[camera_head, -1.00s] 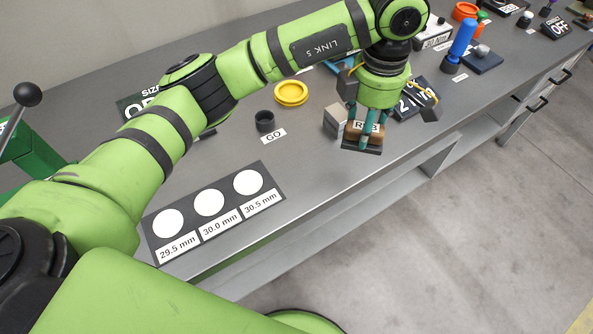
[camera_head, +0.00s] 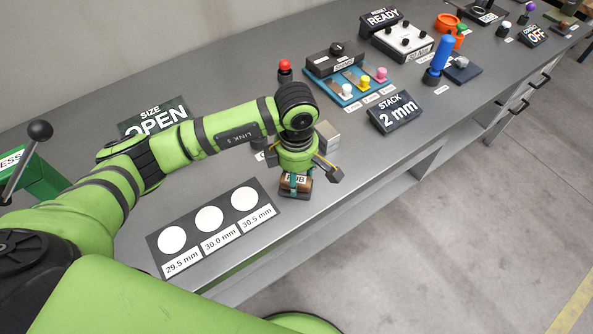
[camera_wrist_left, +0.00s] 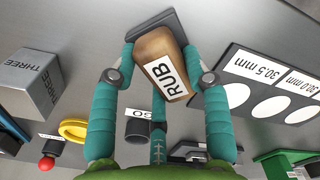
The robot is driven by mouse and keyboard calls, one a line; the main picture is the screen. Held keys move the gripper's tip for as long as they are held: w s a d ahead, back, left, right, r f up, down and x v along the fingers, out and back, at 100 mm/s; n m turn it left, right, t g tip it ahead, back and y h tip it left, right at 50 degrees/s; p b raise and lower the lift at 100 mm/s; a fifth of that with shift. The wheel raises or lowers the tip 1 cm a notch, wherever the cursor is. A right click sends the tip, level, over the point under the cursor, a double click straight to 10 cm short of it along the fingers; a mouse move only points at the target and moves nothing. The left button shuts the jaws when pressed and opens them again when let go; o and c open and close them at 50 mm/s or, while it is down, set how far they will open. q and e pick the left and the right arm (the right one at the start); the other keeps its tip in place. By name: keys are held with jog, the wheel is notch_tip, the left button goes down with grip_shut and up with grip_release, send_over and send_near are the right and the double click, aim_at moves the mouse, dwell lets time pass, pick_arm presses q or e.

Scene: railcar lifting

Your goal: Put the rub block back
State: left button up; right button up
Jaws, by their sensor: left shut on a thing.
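The rub block (camera_head: 296,182) is a brown wooden block with a white RUB label and a dark plate along its underside. My left gripper (camera_head: 295,183) is shut on it, over the front part of the bench, right of the size card. In the left wrist view the rub block (camera_wrist_left: 160,50) sits between the teal fingers (camera_wrist_left: 160,75), its label facing the camera and the dark plate (camera_wrist_left: 150,30) at its far side. I cannot tell whether the plate touches the bench. My right gripper is not in view.
The size card (camera_head: 208,220) with white discs lies left of the gripper. A grey block (camera_head: 328,136) stands close behind it, marked THREE in the wrist view (camera_wrist_left: 35,85). A yellow ring (camera_wrist_left: 74,130) and GO holder (camera_wrist_left: 137,128) are nearby. The STACK sign (camera_head: 394,112) stands to the right.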

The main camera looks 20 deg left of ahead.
pick_arm(q)
jog(key=shift+f, duration=0.1)
jog(key=shift+f+b, duration=0.15)
jog(key=shift+b, duration=0.15)
jog(key=o, duration=1.1)
jog(key=shift+r+p, duration=0.35)
jog(key=shift+p, duration=0.05)
jog(key=shift+w+r+b, duration=0.1)
jog(key=shift+r+b, duration=0.2)
jog(key=shift+b, duration=0.05)
notch_tip(320, 180, up, 11)
jog(key=b, duration=0.3)
